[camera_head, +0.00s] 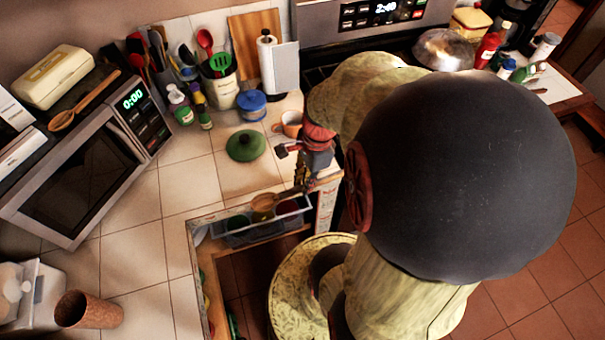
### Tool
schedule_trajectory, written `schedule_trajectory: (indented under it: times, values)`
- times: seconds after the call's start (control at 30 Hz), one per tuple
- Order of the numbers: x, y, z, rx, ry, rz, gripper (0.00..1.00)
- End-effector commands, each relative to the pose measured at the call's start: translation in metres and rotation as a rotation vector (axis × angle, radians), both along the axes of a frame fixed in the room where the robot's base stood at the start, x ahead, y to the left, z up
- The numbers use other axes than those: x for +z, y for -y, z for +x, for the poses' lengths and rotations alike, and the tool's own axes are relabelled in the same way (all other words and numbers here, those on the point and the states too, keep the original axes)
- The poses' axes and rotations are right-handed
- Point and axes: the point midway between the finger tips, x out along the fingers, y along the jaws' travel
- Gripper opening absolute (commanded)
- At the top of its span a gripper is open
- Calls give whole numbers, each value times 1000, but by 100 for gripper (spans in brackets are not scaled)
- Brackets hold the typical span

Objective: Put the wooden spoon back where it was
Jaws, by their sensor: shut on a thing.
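My gripper (301,176) points down over an open drawer and is shut on a wooden spoon (264,203). The spoon's round bowl extends to the left, over the grey bin (237,240) in the drawer. The fingertips are small and partly blend with the spoon's handle. I cannot tell whether the spoon touches the bin. A second wooden spoon (62,121) lies on top of the microwave (88,165) at the left.
The open drawer (207,262) juts out below the tiled counter (150,235). A green lid (246,145), an orange-brown cup (291,123) and a blue pot (252,105) stand behind it. A utensil crock (221,90) is further back. My arm hides the right side.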

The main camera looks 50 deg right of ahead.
Motion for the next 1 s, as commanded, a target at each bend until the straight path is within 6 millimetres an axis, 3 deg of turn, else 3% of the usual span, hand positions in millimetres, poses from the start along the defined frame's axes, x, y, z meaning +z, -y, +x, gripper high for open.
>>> schedule_trajectory:
  times: [0.17, 0.37, 0.73, 0.9, 1.0]
  values:
    - [9, -22, 1, 66, -6, -2, 0]
    - [10, -42, 25, 175, -9, -6, 0]
    - [-28, -55, 113, 327, -11, -19, 0]
    - [-48, -44, 152, 332, -8, -26, 0]
    - [-49, -33, 172, 322, -7, -30, 0]
